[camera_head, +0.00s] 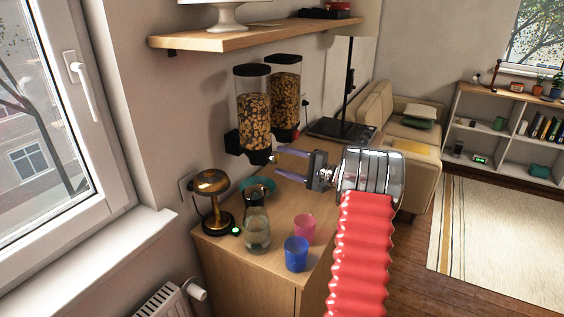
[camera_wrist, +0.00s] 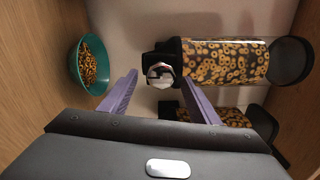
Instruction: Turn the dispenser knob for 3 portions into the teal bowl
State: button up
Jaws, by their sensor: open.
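The front cereal dispenser (camera_head: 253,118) is a clear cylinder of ring cereal with a black lid, mounted on the wall. In the wrist view it lies sideways (camera_wrist: 225,60). Its faceted silver knob (camera_wrist: 160,72) shows between my finger tips, with no finger seen pressed on it. The teal bowl (camera_wrist: 77,64) holds some ring cereal; in the head view its rim (camera_head: 268,183) shows on the counter, partly hidden behind the carafe. My gripper (camera_head: 279,160) is open, its two purple fingers pointing at the dispenser's outlet; they also show in the wrist view (camera_wrist: 160,82).
A second dispenser (camera_head: 286,85) hangs beside the first. On the wooden counter (camera_head: 225,250) stand a glass carafe (camera_head: 257,222), a brass lamp (camera_head: 213,195), a pink cup (camera_head: 304,228) and a blue cup (camera_head: 296,255). A wooden shelf (camera_head: 250,38) is above.

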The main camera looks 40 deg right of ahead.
jog(key=v, duration=1.2)
jog(key=shift+s, duration=0.2)
